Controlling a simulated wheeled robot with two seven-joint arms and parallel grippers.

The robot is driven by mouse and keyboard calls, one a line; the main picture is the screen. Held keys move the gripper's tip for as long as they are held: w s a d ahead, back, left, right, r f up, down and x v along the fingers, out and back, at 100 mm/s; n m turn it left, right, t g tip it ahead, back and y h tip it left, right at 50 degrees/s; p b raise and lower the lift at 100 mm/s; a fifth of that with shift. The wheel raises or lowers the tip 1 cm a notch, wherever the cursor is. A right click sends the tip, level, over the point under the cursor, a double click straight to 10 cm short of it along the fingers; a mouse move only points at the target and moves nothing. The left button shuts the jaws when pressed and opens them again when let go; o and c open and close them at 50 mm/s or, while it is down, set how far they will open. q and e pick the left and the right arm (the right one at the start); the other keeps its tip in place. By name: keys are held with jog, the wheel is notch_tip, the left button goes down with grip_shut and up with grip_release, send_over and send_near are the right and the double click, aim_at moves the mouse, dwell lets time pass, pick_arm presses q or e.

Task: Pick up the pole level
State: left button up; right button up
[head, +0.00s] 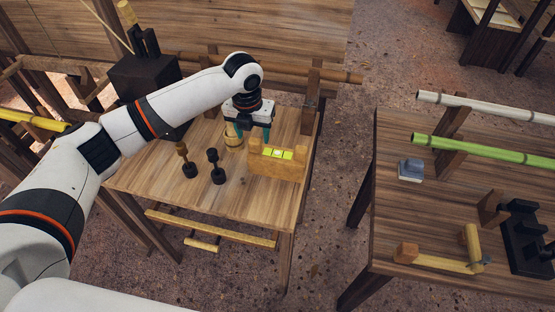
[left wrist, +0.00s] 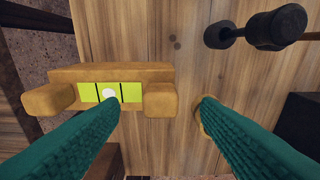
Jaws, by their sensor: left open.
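The pole level is a wooden block with prongs and a yellow-green window with a white bubble. It rests on the left wooden table, in the head view (head: 278,170) and the left wrist view (left wrist: 110,73). My left gripper (head: 250,133) is open and empty, above the table just behind and left of the level. In the left wrist view its teal fingers (left wrist: 157,107) are spread wide. Contact cannot be told. My right gripper is not in view.
A wooden cylinder (head: 232,142) stands behind the level, partly hidden by my gripper. Two dark-based tools (head: 189,167) (head: 215,170) stand to its left. A horizontal pole (head: 340,76) on posts runs behind.

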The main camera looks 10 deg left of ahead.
pick_arm(q)
jog(key=f, duration=0.2)
jog(key=w+f+p, duration=0.1)
jog(key=f, duration=0.1)
jog(key=shift+f, duration=0.35)
jog(key=shift+r, duration=0.1)
jog(key=c, duration=1)
notch_tip(320, 180, up, 10)
jog(key=shift+w+f+b, duration=0.1)
jog(key=shift+b, duration=0.45)
notch_tip(320, 180, up, 8)
jog(key=p, duration=0.9)
send_over(254, 140)
jog(key=shift+d+f+b, duration=0.1)
jog(key=shift+f+b, duration=0.05)
jog(key=shift+b, duration=0.15)
